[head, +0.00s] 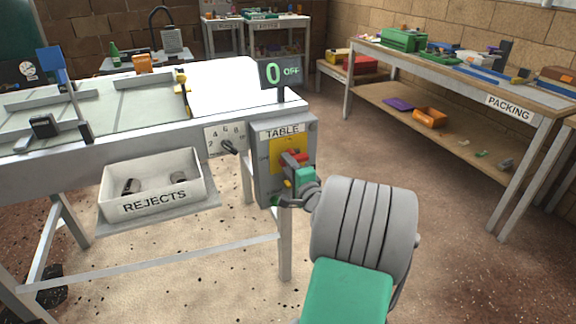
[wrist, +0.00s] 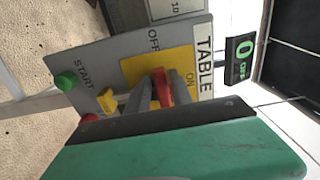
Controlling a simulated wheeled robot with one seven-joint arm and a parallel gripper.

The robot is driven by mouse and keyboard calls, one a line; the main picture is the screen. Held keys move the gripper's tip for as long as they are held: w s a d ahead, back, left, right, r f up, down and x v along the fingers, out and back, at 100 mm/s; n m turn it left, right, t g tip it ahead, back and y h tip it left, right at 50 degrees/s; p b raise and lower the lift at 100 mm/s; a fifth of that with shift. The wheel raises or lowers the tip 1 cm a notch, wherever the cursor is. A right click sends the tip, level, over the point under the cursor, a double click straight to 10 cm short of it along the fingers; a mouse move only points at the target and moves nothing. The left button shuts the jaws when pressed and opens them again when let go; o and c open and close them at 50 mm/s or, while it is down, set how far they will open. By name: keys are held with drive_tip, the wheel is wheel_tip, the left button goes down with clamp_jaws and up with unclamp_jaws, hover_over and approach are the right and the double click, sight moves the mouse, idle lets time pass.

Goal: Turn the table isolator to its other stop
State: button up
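The table isolator is a red handle (wrist: 161,86) on a yellow plate (wrist: 134,70) marked OFF and ON. It is on the front of a grey box (head: 268,185) labelled TABLE, at the table's right end. My gripper (head: 293,163) is at the handle in the head view and hides part of it. In the wrist view the two grey fingers of my gripper (wrist: 160,92) stand on either side of the red handle. I cannot tell whether they press on it. The handle's exact angle is hard to read. A display (head: 281,72) above the box reads 0 OFF.
A green START button (wrist: 65,82), a yellow control (wrist: 106,100) and a red button (wrist: 88,118) are on the same box. A numbered dial (head: 227,146) and a REJECTS bin (head: 152,203) are to the left. The packing bench (head: 480,92) stands right, across open floor.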

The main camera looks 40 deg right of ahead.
drive_tip(key=shift+o, duration=1)
drive_tip(key=v, duration=0.7)
drive_tip(key=shift+s, duration=0.4)
drive_tip(key=shift+s+a, duration=0.1)
